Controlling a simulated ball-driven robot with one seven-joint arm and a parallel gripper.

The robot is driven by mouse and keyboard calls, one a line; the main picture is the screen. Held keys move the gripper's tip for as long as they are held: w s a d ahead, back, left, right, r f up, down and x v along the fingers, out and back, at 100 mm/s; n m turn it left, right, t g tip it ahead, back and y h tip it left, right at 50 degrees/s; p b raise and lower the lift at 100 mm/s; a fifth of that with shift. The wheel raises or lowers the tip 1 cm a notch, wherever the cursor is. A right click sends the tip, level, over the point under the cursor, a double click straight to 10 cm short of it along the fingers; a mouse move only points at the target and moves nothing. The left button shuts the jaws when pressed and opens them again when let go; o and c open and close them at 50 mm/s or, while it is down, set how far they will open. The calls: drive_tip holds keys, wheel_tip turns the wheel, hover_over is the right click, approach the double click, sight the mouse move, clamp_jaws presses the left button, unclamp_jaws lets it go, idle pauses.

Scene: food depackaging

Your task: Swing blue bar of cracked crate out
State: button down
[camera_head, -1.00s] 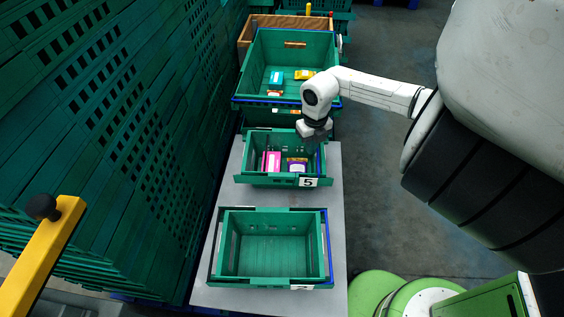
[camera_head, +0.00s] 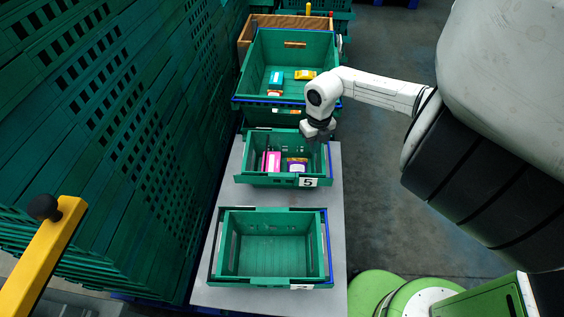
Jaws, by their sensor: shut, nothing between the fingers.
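Three green crates stand in a row, and I cannot make out a crack in any of them. The middle crate (camera_head: 249,181) carries a label with a 5 and has a thin blue bar (camera_head: 327,160) along its right side. The near crate (camera_head: 222,281) is empty and has a blue bar (camera_head: 328,250) on its right side. The far crate (camera_head: 334,70) has a blue bar (camera_head: 262,101) along its front edge. My gripper (camera_head: 318,137) is shut and empty over the far right corner of the middle crate. I cannot tell whether it touches the bar.
The middle crate holds a pink box (camera_head: 271,161) and a purple-and-white pack (camera_head: 297,165). The far crate holds a teal box (camera_head: 276,77) and a yellow pack (camera_head: 305,74). A grey table (camera_head: 200,294) bears the two nearer crates. Stacked green crates (camera_head: 120,130) wall the left; floor lies right.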

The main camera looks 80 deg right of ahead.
wheel_tip(320, 180, up, 8)
drive_tip(key=w+p, duration=0.1)
drive_tip(key=p, duration=0.5)
drive_tip(key=shift+a+f, duration=0.1)
idle(0.5)
